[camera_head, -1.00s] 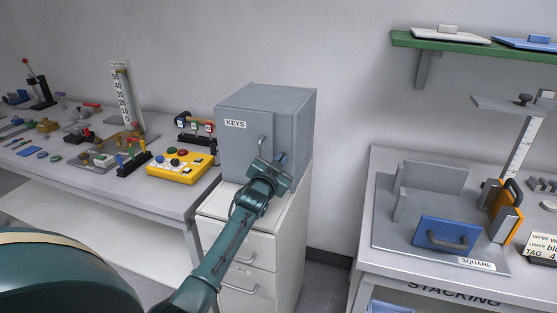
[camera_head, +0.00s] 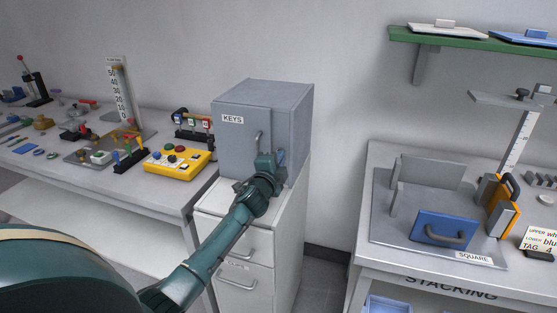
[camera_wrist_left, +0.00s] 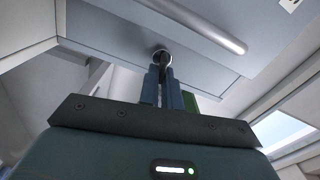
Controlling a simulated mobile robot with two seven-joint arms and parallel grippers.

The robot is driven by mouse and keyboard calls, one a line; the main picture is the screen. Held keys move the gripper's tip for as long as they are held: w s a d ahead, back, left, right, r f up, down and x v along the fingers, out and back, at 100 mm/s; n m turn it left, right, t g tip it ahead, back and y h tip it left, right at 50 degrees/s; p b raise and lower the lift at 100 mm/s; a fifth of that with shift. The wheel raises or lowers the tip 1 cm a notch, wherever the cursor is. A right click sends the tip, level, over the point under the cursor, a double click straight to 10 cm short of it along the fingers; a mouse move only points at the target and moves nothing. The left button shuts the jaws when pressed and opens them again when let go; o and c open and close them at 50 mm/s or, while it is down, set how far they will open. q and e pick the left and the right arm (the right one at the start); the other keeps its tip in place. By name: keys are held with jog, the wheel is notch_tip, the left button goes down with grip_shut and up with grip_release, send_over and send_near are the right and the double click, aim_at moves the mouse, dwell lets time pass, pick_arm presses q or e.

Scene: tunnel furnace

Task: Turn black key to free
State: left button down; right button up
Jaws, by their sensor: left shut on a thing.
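The grey box marked KEYS (camera_head: 235,150) stands on a white drawer cabinet (camera_head: 240,225), with its door shut. My left gripper (camera_head: 270,163) is at the lower right of the box's front. In the left wrist view its two blue fingers (camera_wrist_left: 165,88) point at a round lock (camera_wrist_left: 161,54) in the grey door. They are shut on a dark, narrow thing in the lock, the black key (camera_wrist_left: 164,72); the fingers hide much of it. In the head view the gripper hides the key. My right gripper is not in view.
The door's bar handle (camera_head: 259,142) is close to the gripper, and it also shows in the left wrist view (camera_wrist_left: 205,28). A yellow button box (camera_head: 180,163) and several tools stand on the left table. A stacking table (camera_head: 385,250) stands to the right.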

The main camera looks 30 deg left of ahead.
pick_arm(q)
jog(key=shift+f+m, duration=0.1)
jog(key=shift+m, duration=1)
jog(key=c, duration=1.6)
grip_release()
jog(key=v, duration=1.3)
jog(key=shift+b, duration=0.3)
